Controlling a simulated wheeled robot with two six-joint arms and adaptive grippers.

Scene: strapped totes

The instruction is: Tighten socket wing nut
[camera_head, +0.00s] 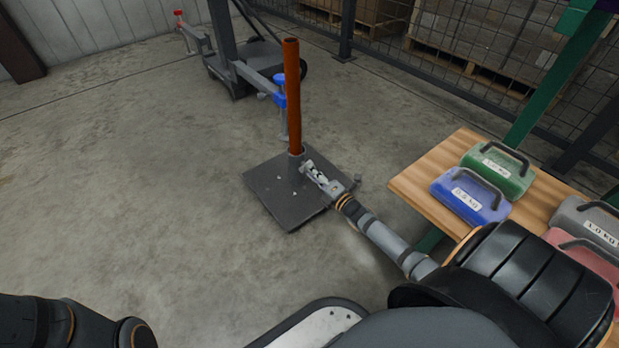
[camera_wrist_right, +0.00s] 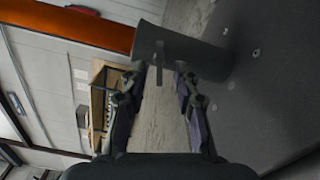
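An orange post (camera_head: 292,100) stands upright in a dark socket (camera_head: 297,154) on a square grey base plate (camera_head: 278,203). In the right wrist view, the post (camera_wrist_right: 75,27) enters the grey socket tube (camera_wrist_right: 196,52). A thin flat grey wing nut (camera_wrist_right: 159,64) sticks out from the socket. My right gripper (camera_head: 308,170) is beside the foot of the socket. In the wrist view its two fingers (camera_wrist_right: 159,76) are spread, with the wing nut between them and a visible gap on each side. The wing nut is too small to make out in the head view. My left gripper is out of view.
A wooden table (camera_head: 435,190) at right carries blue (camera_head: 468,195), green (camera_head: 497,168), grey (camera_head: 590,222) and pink weight-like blocks. A wheeled stand (camera_head: 235,60) with a blue clamp (camera_head: 280,92) is behind the post. Floor to the left is clear.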

